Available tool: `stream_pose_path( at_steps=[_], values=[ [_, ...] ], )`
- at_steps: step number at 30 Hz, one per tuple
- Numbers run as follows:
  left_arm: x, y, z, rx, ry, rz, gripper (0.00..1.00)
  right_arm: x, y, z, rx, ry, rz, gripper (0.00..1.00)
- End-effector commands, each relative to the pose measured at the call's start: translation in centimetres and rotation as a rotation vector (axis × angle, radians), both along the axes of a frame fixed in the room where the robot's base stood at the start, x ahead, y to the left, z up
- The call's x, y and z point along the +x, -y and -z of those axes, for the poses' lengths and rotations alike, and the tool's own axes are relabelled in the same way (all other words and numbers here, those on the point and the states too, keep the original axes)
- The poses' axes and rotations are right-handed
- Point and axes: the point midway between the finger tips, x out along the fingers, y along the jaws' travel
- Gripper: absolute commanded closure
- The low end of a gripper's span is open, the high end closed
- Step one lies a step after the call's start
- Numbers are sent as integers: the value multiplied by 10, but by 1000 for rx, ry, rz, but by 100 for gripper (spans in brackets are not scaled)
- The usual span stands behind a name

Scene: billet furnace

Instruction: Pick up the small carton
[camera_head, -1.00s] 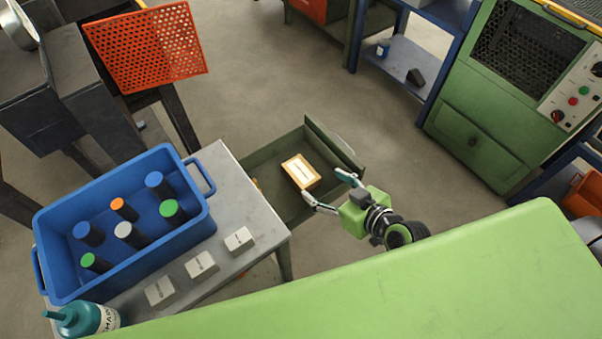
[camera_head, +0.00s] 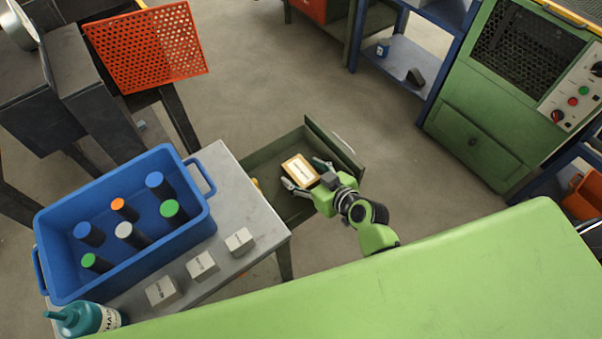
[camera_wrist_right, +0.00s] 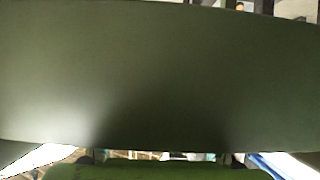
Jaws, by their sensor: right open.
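The small carton (camera_head: 299,170), tan with a white label, lies in the open green drawer (camera_head: 262,156) in the head view. My right gripper (camera_head: 304,174) is open, with one finger at the carton's near left side and the other by its right side. I cannot tell whether the fingers touch it. The right wrist view is mostly filled by a dark green surface, with parts of the fingers (camera_wrist_right: 155,165) at its lower corners; the carton cannot be made out there. My left gripper is not in view.
A grey table (camera_head: 232,167) left of the drawer bears a blue crate (camera_head: 120,271) of capped cylinders, several grey blocks (camera_head: 202,265) and a teal bottle (camera_head: 85,319). The drawer's raised front (camera_head: 334,146) stands close to my right gripper. A green surface (camera_head: 450,270) fills the foreground.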

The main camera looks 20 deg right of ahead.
Motion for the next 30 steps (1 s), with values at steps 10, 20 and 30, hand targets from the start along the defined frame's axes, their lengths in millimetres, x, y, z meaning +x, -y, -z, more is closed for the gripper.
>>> stream_pose_path(
  at_steps=[10,20,30],
  values=[
    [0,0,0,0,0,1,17,0,0,0,1,0,0,87],
    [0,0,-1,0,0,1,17,1,0,-5,1,4,1,87],
    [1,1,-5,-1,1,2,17,13,15,-57,-6,14,0,87]
  ],
)
